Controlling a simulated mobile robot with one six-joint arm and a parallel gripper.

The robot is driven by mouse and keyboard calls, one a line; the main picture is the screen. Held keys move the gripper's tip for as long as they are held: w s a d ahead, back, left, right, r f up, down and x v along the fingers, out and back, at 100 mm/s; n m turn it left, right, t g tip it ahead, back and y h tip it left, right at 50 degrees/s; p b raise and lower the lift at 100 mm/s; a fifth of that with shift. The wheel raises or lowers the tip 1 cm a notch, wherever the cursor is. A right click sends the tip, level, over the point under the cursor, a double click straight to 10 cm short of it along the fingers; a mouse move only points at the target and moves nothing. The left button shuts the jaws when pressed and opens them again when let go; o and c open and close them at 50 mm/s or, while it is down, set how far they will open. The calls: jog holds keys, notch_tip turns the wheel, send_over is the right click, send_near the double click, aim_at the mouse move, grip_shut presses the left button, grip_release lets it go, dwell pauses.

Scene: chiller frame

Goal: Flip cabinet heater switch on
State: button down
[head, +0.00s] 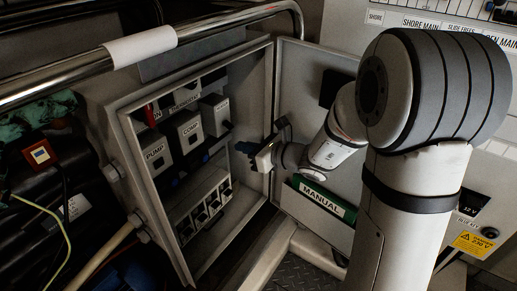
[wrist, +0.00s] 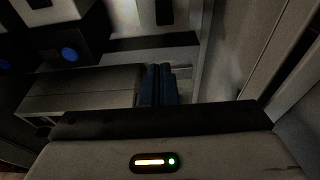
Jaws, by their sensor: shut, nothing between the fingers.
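The grey control cabinet (head: 124,128) stands open in the head view. Inside are boxes marked PUMP (head: 154,153) and COMP (head: 188,130), with another box (head: 215,115) to their right. Lower down is a pale panel with a row of dark switches (head: 206,207). No heater label is readable, so I cannot tell which switch is the heater's. My gripper (head: 240,147) is at the cabinet opening, right of the boxes; it looks apart from them. In the wrist view its blue fingers (wrist: 158,86) are together and empty, below a dark switch-like piece (wrist: 164,12) on a pale plate.
The cabinet door (head: 300,100) is swung open to the right, with a green MANUAL holder (head: 321,201) on it, partly behind my arm. A metal rail (head: 60,76) with a white wrap runs above left. Blue round knobs (wrist: 68,54) show at upper left in the wrist view.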

aim_at(228, 125)
jog(key=shift+w+a+r, duration=0.95)
jog(key=shift+a+r, duration=0.25)
jog(key=shift+r, duration=0.05)
